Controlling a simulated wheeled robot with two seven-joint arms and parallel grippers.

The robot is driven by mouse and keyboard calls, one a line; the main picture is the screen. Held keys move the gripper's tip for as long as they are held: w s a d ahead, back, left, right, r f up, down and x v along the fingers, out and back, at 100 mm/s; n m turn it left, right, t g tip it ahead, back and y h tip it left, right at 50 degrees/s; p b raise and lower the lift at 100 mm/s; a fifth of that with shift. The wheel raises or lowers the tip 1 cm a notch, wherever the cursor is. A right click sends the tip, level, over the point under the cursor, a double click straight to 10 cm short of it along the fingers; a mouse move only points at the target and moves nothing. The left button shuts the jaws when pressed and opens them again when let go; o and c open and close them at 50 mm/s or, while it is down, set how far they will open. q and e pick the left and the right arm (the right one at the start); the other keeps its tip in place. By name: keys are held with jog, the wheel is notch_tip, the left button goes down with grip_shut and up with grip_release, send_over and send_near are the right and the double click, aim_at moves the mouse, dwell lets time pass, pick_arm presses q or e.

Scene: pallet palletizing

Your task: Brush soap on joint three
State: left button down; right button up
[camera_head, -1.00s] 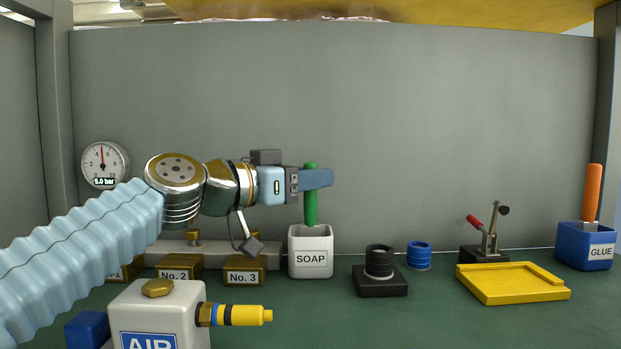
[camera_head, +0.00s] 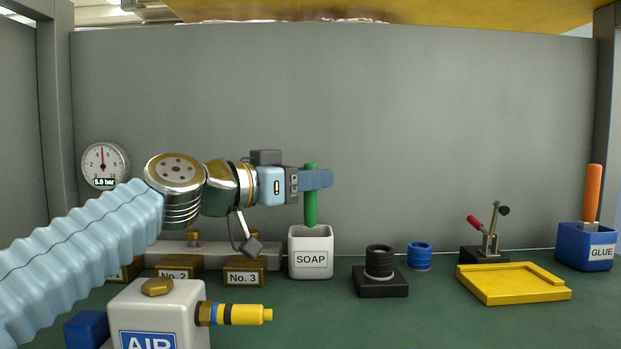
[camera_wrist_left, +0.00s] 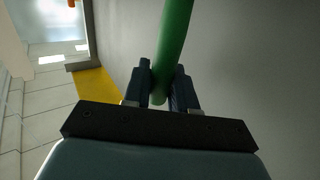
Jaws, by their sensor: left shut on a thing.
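My left gripper (camera_head: 317,179) is shut on the green handle of the soap brush (camera_head: 310,207), which stands upright. The handle also shows between the fingers in the left wrist view (camera_wrist_left: 172,50). The brush's lower end is at the mouth of the white soap pot (camera_head: 311,262), and its tip is hidden inside. The joint block labelled No. 3 (camera_head: 244,279) sits just left of the pot, with a brass fitting above it, partly behind my wrist. The No. 2 block (camera_head: 174,276) is left of it. My right gripper is out of view.
A white AIR box (camera_head: 185,302) with a yellow-tipped connector (camera_head: 240,314) stands in front of the blocks. Right of the pot are a black ringed stand (camera_head: 380,285), blue rings (camera_head: 419,257), a yellow tray (camera_head: 510,294), a clamp (camera_head: 487,247) and a blue GLUE pot (camera_head: 572,248).

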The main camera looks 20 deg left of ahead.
pick_arm(q)
jog(key=shift+f, duration=0.2)
notch_tip(320, 180, up, 7)
jog(key=p, duration=0.5)
jog(key=shift+r+p, duration=0.2)
jog(key=shift+p, duration=0.15)
